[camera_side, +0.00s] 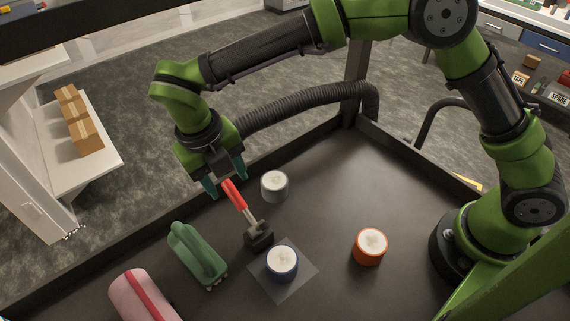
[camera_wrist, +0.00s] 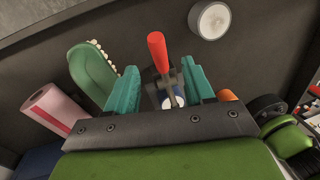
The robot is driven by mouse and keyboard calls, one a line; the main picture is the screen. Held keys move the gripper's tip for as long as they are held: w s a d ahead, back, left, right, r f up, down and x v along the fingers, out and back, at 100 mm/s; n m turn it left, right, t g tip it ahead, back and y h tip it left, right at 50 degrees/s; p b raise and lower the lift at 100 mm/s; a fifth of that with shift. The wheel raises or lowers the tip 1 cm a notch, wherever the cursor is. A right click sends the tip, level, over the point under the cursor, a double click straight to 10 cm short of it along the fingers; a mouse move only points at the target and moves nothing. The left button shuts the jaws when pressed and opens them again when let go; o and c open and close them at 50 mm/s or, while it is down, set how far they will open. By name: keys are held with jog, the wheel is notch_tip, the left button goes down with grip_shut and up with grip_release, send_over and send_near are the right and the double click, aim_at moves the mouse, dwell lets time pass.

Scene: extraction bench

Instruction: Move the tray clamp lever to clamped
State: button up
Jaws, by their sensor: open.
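The tray clamp lever (camera_side: 234,195) has a red handle and a grey shaft rising from a dark base (camera_side: 259,236) on the black bench. It leans up and to the left in the side view. My gripper (camera_side: 226,181) has teal fingers and is open at the handle's upper end. In the wrist view the red handle (camera_wrist: 158,52) shows between and beyond the two fingertips (camera_wrist: 162,80). I cannot tell whether a finger touches it. The lower shaft and base are partly hidden in the wrist view.
A white-topped grey jar (camera_side: 274,186) stands close right of the lever. A blue jar (camera_side: 282,263) sits on a square mat (camera_side: 311,269). A green brush-like object (camera_side: 197,256) and pink roll (camera_side: 142,297) lie left. An orange jar (camera_side: 370,247) stands right, with bare bench around it.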

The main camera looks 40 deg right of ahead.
aim_at(232, 192)
jog(key=shift+d+f, duration=0.2)
jog(key=shift+f, duration=1)
jog(key=shift+d+f, duration=0.2)
jog(key=shift+f, duration=0.95)
grip_shut()
